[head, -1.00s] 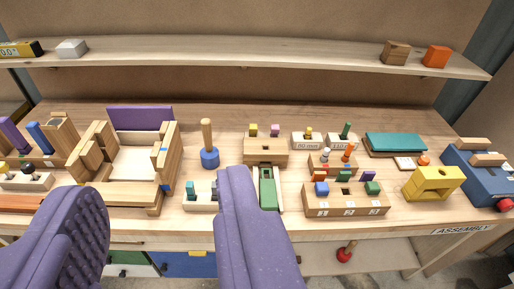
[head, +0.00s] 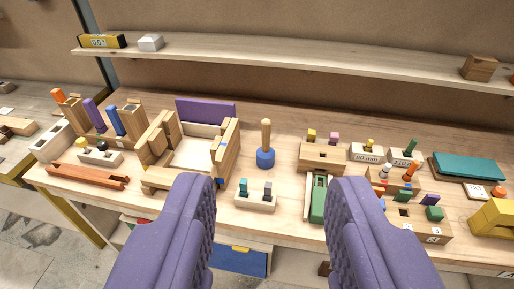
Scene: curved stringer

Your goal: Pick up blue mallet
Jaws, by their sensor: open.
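The blue mallet (head: 265,157) stands upright on the workbench in the head view, its blue head down on the wood and its wooden handle pointing up. It is just right of a wooden frame assembly and near the middle of the picture. My gripper (head: 268,190) is open and empty, with its two purple padded fingers low in the foreground. The mallet appears between and beyond the fingers, apart from both.
A small block with pegs (head: 255,203) lies in front of the mallet. A wooden frame with a purple panel (head: 207,110) stands to its left. A green-topped wooden piece (head: 318,199) and several peg blocks are to its right. A shelf (head: 300,62) runs above the bench.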

